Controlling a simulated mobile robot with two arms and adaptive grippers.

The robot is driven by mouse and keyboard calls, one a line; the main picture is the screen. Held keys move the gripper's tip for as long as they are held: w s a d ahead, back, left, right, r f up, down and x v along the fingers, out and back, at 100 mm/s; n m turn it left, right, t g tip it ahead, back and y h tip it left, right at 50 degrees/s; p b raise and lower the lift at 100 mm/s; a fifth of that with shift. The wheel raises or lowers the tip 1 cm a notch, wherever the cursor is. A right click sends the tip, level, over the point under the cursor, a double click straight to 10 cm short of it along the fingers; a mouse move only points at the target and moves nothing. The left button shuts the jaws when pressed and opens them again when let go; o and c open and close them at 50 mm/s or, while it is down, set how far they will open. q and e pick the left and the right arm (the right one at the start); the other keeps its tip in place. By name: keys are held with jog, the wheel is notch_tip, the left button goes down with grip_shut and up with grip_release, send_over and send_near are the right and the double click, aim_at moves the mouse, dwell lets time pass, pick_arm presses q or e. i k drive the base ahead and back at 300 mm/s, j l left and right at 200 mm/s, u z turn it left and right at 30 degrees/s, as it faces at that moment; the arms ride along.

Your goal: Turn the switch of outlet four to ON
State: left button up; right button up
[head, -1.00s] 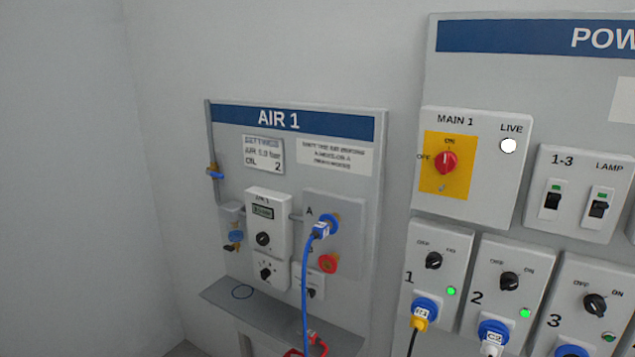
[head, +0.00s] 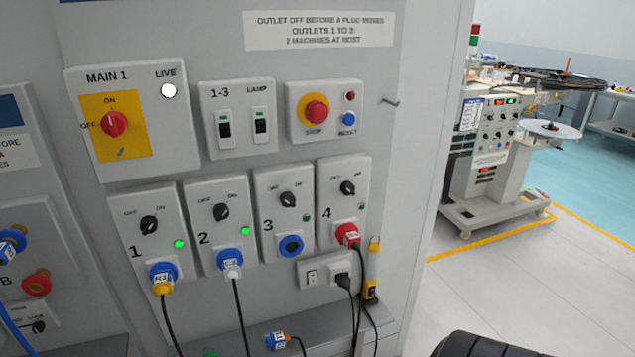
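Outlet four (head: 328,216) is a pale box at the right end of the outlet row in the head view. Its black rotary switch (head: 347,188) sits between the OFF and ON labels; its exact pointing is too small to tell. The small lamp (head: 362,206) below it is dark green and looks unlit. A red plug (head: 347,234) with a black cable is in its socket. Neither gripper is in view, and nothing touches the switch.
Outlets 1 (head: 148,224) and 2 (head: 220,212) have bright green lamps; outlet 3 (head: 290,244) is empty. The red STOP button (head: 316,110) is above. A loose blue plug (head: 276,341) is below. A machine (head: 495,140) stands at right beyond clear floor.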

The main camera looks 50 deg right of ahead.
aim_at(347, 189)
jog(key=z, duration=1.75)
